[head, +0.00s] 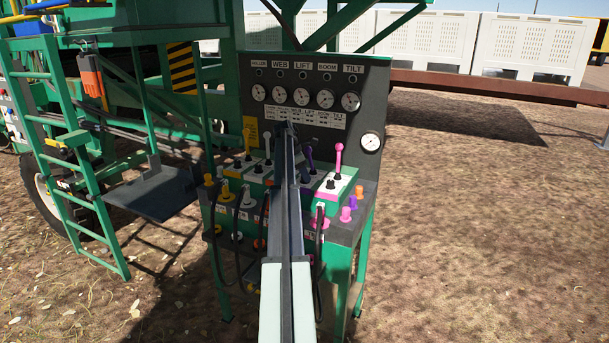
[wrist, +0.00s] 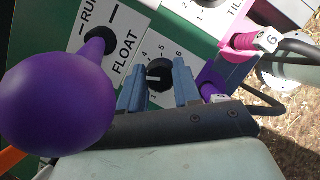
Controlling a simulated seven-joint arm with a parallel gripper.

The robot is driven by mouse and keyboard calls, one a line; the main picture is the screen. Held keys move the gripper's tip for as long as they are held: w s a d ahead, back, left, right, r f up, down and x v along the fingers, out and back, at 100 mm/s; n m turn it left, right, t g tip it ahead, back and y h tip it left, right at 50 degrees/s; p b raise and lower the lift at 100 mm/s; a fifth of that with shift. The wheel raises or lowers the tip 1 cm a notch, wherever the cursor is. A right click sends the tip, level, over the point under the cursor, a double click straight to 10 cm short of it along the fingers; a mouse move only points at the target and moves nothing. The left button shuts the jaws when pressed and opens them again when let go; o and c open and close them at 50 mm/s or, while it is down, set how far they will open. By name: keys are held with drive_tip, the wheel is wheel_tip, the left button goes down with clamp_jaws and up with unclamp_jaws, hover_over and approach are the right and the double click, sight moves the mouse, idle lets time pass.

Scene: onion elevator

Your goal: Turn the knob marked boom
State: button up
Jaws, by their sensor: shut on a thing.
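In the wrist view, the black knob (wrist: 160,76) has a white pointer line and sits on a white plate with a numbered scale showing 4, 5 and 6. My gripper (wrist: 159,69) has its two blue fingers on either side of this knob, shut on it. The plate beside it reads RUN and FLOAT. In the head view, the BOOM label (head: 327,65) is on the upright panel. My arm hides the knob and fingers there.
A purple ball-topped lever (wrist: 58,108) stands close left of my fingers. Gauges (head: 325,99) line the black panel (head: 262,130). A green ladder (head: 65,150) stands left.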

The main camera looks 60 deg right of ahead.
drive_tip(key=shift+m+g+y, duration=0.3)
drive_tip(key=shift+m+y, duration=0.3)
drive_tip(key=shift+m, duration=1.2)
drive_tip(key=o, duration=1.1)
drive_tip(key=shift+c, duration=0.2)
drive_tip(key=v, duration=1.3)
drive_tip(key=shift+w+r, duration=0.2)
drive_tip(key=shift+r, duration=0.2)
